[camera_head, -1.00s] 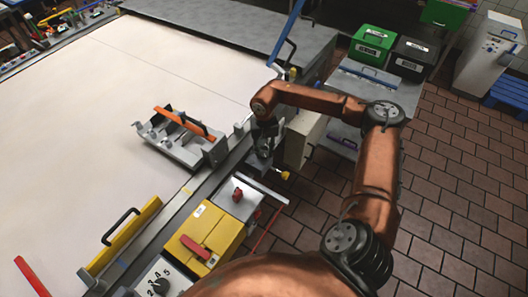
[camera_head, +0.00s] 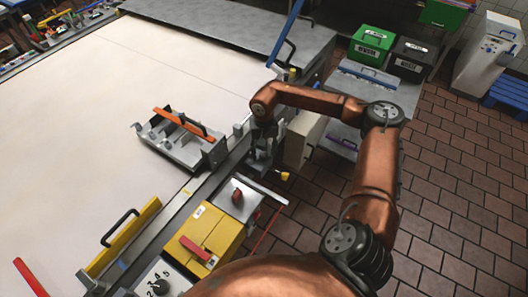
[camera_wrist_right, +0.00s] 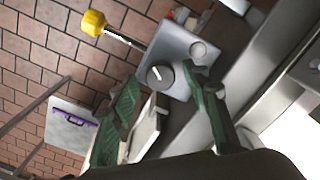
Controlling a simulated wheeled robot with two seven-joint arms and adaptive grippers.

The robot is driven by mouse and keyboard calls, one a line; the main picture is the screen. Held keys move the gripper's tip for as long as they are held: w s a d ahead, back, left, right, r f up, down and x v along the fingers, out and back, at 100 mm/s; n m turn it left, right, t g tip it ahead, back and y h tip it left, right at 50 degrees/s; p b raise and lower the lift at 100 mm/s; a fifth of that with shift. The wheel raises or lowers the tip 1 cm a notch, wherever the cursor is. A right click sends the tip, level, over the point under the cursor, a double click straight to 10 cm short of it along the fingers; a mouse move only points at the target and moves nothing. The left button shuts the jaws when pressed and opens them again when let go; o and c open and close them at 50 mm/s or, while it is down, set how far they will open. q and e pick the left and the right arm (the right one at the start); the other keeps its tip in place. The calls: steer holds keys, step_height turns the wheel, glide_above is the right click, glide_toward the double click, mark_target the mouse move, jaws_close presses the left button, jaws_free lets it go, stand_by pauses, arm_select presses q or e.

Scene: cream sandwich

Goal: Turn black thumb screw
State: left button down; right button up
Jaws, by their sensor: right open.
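The black thumb screw (camera_wrist_right: 160,77) is a round dark knob with a light mark on a grey metal plate (camera_wrist_right: 177,48) in the right wrist view. My right gripper (camera_wrist_right: 162,82) has green-padded fingers spread apart, one on each side of the knob in the picture. I cannot tell how far above it they are, and nothing is held. In the head view my right gripper (camera_head: 261,158) points down over the rail at the table's edge and hides the screw. My left gripper is not in view.
A yellow-tipped rod (camera_wrist_right: 94,23) sticks out beside the plate. In the head view a yellow box with a red handle (camera_head: 208,237) and a metal plate with a red knob (camera_head: 237,196) are nearer. A grey tray with an orange bar (camera_head: 180,145) lies on the white table (camera_head: 90,120).

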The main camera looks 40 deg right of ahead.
mark_target(264, 154)
steer(key=shift+r, duration=0.1)
step_height(264, 154, up, 12)
stand_by(0.5)
stand_by(0.4)
